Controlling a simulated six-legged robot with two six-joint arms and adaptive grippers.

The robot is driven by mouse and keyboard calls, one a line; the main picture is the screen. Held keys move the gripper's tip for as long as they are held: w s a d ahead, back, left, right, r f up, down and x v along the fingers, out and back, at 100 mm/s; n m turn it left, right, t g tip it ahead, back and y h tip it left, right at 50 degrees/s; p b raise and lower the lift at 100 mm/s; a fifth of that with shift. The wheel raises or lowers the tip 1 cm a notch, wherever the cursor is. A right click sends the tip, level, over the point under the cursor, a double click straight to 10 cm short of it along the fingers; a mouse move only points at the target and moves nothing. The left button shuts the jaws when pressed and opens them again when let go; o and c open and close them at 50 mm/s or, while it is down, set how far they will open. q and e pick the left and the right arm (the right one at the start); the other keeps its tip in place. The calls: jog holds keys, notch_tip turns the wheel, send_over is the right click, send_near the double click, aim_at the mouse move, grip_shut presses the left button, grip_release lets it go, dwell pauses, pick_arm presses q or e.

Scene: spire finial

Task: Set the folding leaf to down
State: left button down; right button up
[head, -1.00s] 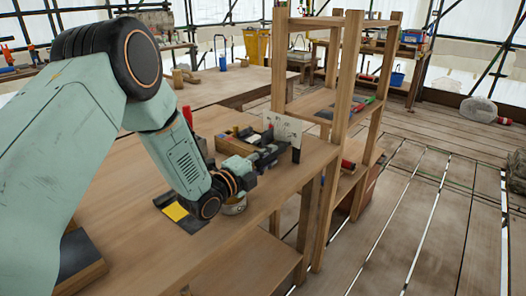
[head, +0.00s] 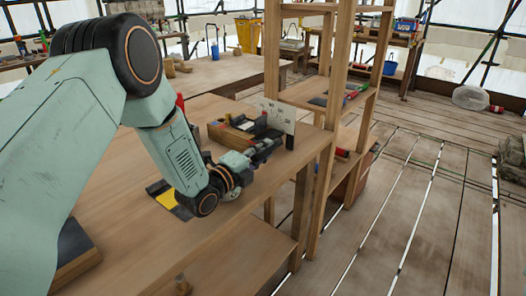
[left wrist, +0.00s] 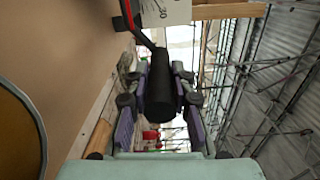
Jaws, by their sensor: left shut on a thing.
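My left gripper (head: 264,149) is at the bench's right edge, beside a white plate with dark markings (head: 275,114). In the left wrist view its fingers (left wrist: 160,100) are shut on a black cylindrical handle (left wrist: 160,82). A thin dark rod runs from the handle up and left, towards the white plate (left wrist: 165,10). The fingers hide part of the handle. I cannot tell which part is the folding leaf, or whether it is up or down. My right gripper is not in view.
The wooden bench (head: 235,235) holds a wooden box of small items (head: 228,133) and a yellow and black piece (head: 167,199). A tall wooden shelf frame (head: 325,120) stands close to my gripper's right. The plank floor (head: 410,200) at right is mostly open.

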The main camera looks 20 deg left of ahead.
pick_arm(q)
jog(key=c, duration=1.1)
grip_release()
jog(key=shift+f, duration=0.15)
jog(key=v, duration=1.2)
jog(key=shift+s, duration=0.1)
